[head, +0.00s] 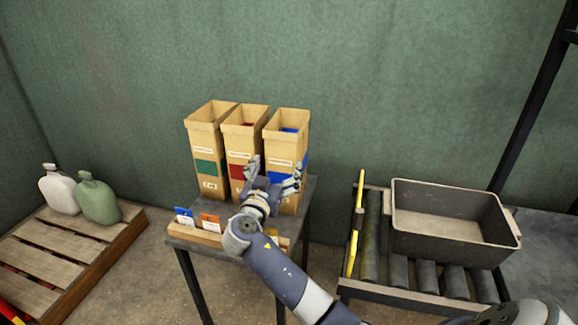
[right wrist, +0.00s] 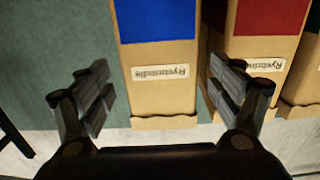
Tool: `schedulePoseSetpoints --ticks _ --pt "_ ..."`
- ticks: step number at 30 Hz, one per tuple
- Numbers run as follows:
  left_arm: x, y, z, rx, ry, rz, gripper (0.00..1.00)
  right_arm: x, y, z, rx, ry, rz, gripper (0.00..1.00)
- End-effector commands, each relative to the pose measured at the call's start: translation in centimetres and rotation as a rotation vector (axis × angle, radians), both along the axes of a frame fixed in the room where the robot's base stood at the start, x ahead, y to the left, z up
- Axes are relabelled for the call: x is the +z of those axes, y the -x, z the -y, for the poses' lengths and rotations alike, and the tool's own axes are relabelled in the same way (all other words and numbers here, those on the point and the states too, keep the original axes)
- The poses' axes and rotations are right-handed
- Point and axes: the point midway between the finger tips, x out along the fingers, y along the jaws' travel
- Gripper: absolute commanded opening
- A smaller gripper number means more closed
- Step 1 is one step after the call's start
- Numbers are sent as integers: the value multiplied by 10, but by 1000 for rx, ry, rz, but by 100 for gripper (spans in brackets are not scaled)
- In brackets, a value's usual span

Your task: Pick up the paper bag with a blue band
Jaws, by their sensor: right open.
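The paper bag with a blue band (head: 287,138) stands upright on a small dark table (head: 312,190), rightmost of three tall tan bags. It also shows in the right wrist view, with its blue band (right wrist: 170,20) and a white label. My right gripper (head: 276,172) is open in front of this bag and hides part of its lower half. In the right wrist view the open fingers (right wrist: 158,85) lie on either side of the bag, with nothing held between them. Whether they touch it I cannot tell. My left gripper is not in view.
A red-banded bag (head: 240,142) stands close beside it, then a green-banded bag (head: 207,145). Small cards (head: 184,216) stand at the table's front. A grey bin (head: 450,232) sits on rollers at right.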

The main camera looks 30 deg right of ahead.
Motion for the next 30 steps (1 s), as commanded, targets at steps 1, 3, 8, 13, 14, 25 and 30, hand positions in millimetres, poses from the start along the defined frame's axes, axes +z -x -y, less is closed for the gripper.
schedulePoseSetpoints --ticks 1,3,8,13,14,25,30 --pt "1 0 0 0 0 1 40 1 -7 8 -2 4 0 85" --pt "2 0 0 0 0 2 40 1 -14 17 -1 4 0 85" --pt "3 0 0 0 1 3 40 0 -24 28 0 1 -2 85" --pt "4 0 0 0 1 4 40 0 -34 40 -1 2 -1 85" --pt "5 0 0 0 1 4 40 0 -37 44 -2 2 -1 85" --pt "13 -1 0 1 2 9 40 -1 -58 67 1 1 -2 85" --pt "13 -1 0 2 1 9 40 -1 -58 67 1 0 -1 76"
